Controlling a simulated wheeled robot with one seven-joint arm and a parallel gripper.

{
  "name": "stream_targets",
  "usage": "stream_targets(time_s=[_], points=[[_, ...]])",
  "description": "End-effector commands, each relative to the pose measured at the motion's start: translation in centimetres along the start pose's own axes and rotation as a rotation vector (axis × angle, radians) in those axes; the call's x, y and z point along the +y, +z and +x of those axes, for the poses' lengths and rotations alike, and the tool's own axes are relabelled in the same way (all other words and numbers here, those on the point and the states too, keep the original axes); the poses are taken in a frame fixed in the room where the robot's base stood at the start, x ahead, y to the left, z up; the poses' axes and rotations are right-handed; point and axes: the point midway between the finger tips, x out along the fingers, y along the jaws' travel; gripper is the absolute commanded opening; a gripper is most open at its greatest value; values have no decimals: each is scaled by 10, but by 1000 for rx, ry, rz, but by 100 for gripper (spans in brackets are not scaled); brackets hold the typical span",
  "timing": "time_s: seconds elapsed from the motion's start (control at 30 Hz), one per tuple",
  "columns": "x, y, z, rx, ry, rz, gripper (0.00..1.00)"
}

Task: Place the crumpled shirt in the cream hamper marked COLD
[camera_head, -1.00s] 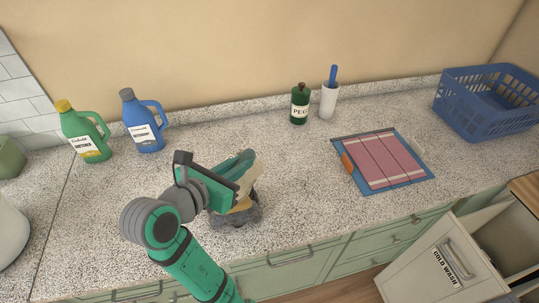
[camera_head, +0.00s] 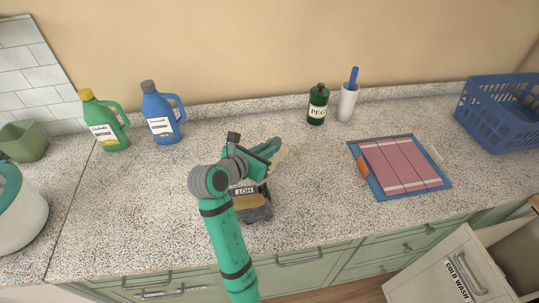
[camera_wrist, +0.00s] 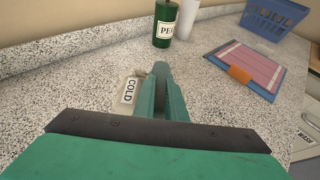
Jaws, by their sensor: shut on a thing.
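My gripper (camera_head: 274,150) is over the counter, left of the middle, with its fingers toward the upper right. In the wrist view this cream piece (camera_wrist: 128,90) bears a white COLD label beside the fingers.
Green (camera_head: 104,125) and blue (camera_head: 160,113) jugs stand at the back left. A green bottle (camera_head: 317,105) and white cup (camera_head: 347,102) stand at the back. A folding board (camera_head: 400,167) and blue basket (camera_head: 500,115) are to the right. The counter between heap and board is clear.

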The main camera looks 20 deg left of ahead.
Motion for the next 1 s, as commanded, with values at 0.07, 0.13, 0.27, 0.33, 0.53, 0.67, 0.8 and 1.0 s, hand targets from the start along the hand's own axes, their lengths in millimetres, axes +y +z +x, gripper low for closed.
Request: stream_targets(time_s=[0.07, 0.13, 0.27, 0.33, 0.53, 0.67, 0.8, 1.0], points=[[2, -5, 8, 1, -1, -2, 0], [2, -16, 11, 3, -1, -2, 0], [1, -30, 18, 1, -1, -1, 0], [2, -32, 18, 0, 0, 0, 0], [4, -32, 17, 0, 4, -1, 0], [5, -35, 17, 0, 5, -3, 0], [4, -35, 18, 1, 4, -2, 29], [2, -34, 19, 1, 1, -1, 29]])
